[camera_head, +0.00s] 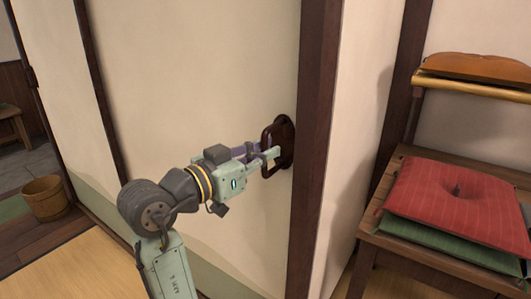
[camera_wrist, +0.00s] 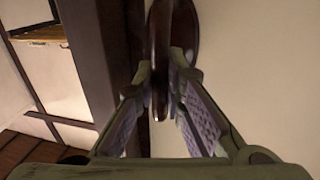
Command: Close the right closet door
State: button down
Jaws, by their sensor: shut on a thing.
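The closet door (camera_head: 215,90) is a pale cream panel with a greenish band along its bottom. A dark brown handle (camera_head: 286,140) stands out near its right edge, beside a dark wooden post (camera_head: 314,150). My gripper (camera_head: 268,156) is at the handle, reaching from the lower left. In the wrist view the handle (camera_wrist: 160,60) runs between the two fingers, and my gripper (camera_wrist: 161,85) is shut on it. The fingers hide part of the handle's sides. The door's right edge is at or very close to the post; I cannot tell whether a gap remains.
A wooden bench (camera_head: 375,225) with red (camera_head: 455,200) and green (camera_head: 450,245) cushions stands to the right of the post. A wooden bucket (camera_head: 45,197) sits on the floor at the far left. Tatami floor (camera_head: 80,268) in front is clear.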

jog(key=shift+s+d, duration=0.15)
jog(key=shift+d, duration=0.05)
jog(key=c, duration=1.7)
grip_release()
jog(key=shift+o, duration=0.2)
jog(key=shift+s+a, duration=0.1)
jog(key=shift+a, duration=0.1)
jog(key=v, duration=1.1)
jog(key=shift+s+a, duration=0.2)
jog(key=shift+s, duration=0.05)
